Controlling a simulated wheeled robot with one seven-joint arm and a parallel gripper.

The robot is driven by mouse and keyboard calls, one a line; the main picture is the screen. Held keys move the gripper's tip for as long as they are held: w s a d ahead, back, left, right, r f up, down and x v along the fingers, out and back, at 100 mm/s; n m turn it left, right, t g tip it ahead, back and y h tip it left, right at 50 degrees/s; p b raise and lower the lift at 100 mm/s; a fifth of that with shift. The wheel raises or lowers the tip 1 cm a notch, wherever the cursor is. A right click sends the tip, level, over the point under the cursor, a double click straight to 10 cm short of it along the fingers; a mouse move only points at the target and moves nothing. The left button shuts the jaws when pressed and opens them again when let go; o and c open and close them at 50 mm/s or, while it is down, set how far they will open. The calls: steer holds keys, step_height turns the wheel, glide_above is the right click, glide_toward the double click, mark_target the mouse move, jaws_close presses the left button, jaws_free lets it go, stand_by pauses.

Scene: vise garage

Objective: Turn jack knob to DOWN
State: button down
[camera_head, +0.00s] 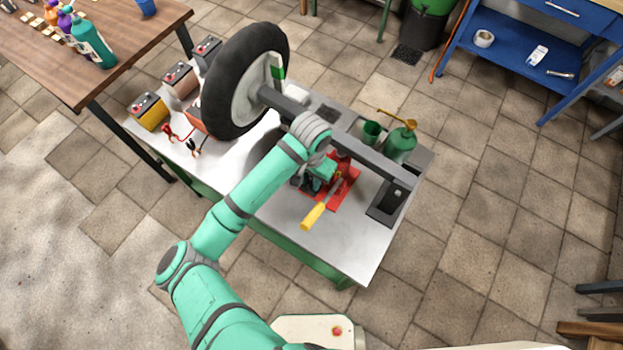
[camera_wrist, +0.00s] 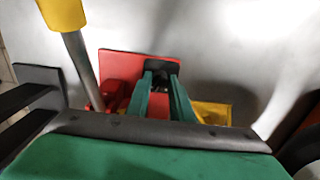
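The jack has a red base (camera_head: 343,193) on the metal bench, under a dark bar. It also shows in the wrist view as a red plate (camera_wrist: 115,65). Its lever with a yellow grip (camera_head: 313,216) slants toward the front; the grip (camera_wrist: 62,14) is at the upper left of the wrist view. My gripper (camera_head: 317,186) is low beside the jack, pointing down. In the wrist view my green fingers (camera_wrist: 163,82) reach over the red base, their tips at a small black piece, perhaps the knob. I cannot tell whether they grip it. No DOWN marking is readable.
A wheel (camera_head: 242,85) sits on the bar (camera_head: 340,138) above the bench (camera_head: 345,240). A green oil can (camera_head: 399,146) and green cup (camera_head: 371,132) stand behind the bar. Batteries (camera_head: 149,112) stand at the left. The bench front right is clear.

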mark_target(311, 182)
steer(key=shift+m, duration=2.3)
steer(key=c, duration=1.6)
jaws_free()
steer(key=shift+o, duration=0.2)
steer(key=shift+r, duration=0.15)
step_height(311, 182, up, 11)
steer(key=shift+f, duration=0.2)
